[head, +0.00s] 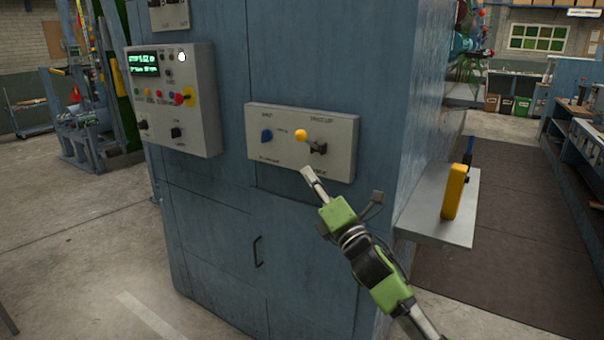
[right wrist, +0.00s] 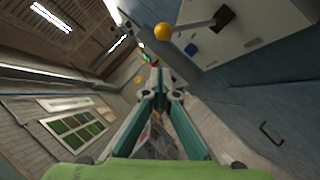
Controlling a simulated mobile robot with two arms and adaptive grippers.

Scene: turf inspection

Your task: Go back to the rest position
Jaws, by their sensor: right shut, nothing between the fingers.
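My right gripper (head: 308,174) is shut and empty in front of the blue cabinet (head: 240,215). The fingertips look apart from the lever. In the right wrist view, the closed fingers (right wrist: 162,78) have nothing between them, and the orange ball (right wrist: 163,32) is beyond their tips. My left gripper is not in view.
A control box (head: 205,110) with a lit green display and several buttons is on the cabinet's left. A side shelf (head: 430,222) at the right carries a yellow object (head: 454,192). The shelf is close to my right arm. Open floor (head: 80,235) lies to the left.

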